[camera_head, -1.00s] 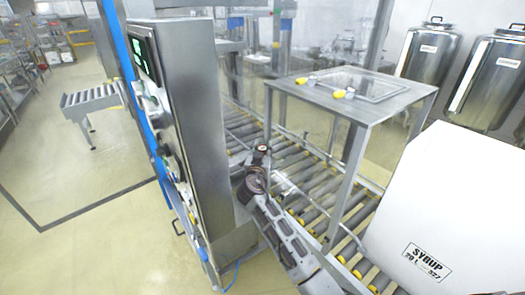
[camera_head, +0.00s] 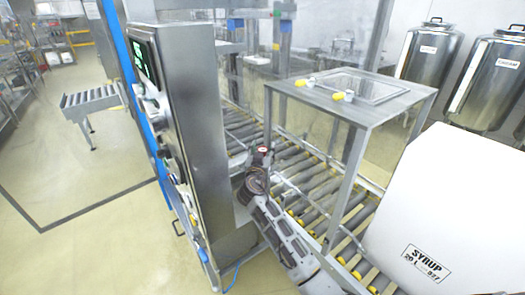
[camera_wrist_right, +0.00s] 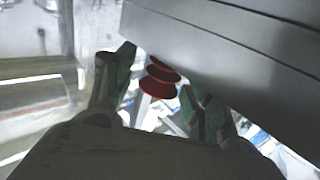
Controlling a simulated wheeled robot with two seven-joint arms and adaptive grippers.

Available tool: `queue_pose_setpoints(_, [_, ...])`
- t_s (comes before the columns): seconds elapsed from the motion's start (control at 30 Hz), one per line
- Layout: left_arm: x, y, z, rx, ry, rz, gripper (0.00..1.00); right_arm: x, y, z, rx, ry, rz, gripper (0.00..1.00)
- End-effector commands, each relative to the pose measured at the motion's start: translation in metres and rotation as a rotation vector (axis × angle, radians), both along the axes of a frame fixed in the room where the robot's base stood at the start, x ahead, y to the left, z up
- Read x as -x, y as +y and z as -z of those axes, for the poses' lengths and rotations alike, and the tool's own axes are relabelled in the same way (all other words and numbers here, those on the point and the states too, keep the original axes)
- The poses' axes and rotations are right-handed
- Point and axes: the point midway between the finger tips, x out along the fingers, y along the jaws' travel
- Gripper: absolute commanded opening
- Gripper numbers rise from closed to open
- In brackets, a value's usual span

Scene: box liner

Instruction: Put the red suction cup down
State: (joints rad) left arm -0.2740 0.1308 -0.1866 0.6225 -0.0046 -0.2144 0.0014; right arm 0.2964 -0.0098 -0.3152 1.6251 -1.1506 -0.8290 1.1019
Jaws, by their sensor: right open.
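The red suction cup (camera_wrist_right: 158,82) shows in the right wrist view, below the edge of a grey metal surface and between the two fingers. Its stacked red discs are partly cut off by that surface. My right gripper (camera_wrist_right: 155,84) is open around it, with a dark green-grey finger on each side. In the head view, my right gripper (camera_head: 260,158) is beside the steel cabinet, with a small spot of red at its tip. I cannot tell whether the cup touches the metal surface. My left gripper is not in view.
A tall steel cabinet (camera_head: 190,120) with a screen stands left of my right arm. A roller conveyor (camera_head: 310,185) runs behind the arm, under a steel-framed guard (camera_head: 345,105). A white syrup box (camera_head: 450,195) fills the right side.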

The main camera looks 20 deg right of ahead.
Motion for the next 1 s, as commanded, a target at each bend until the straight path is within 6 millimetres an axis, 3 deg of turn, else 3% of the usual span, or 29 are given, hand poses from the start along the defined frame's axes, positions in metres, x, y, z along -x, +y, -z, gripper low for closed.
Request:
queue_pose_setpoints(0.07, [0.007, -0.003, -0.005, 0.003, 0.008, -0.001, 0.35, 0.000, 0.000, -0.004, 0.001, 0.000, 0.000, 0.54])
queue_pose_setpoints(0.3, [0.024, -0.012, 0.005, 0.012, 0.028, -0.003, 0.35, 0.025, 0.012, 0.000, -0.002, 0.001, 0.000, 0.54])
queue_pose_setpoints(0.7, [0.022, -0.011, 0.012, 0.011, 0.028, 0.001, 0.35, 0.062, 0.029, -0.002, 0.000, 0.000, 0.000, 0.54])
queue_pose_setpoints(1.0, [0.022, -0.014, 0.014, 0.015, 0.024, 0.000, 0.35, 0.068, 0.032, -0.002, 0.000, 0.000, 0.000, 0.54])
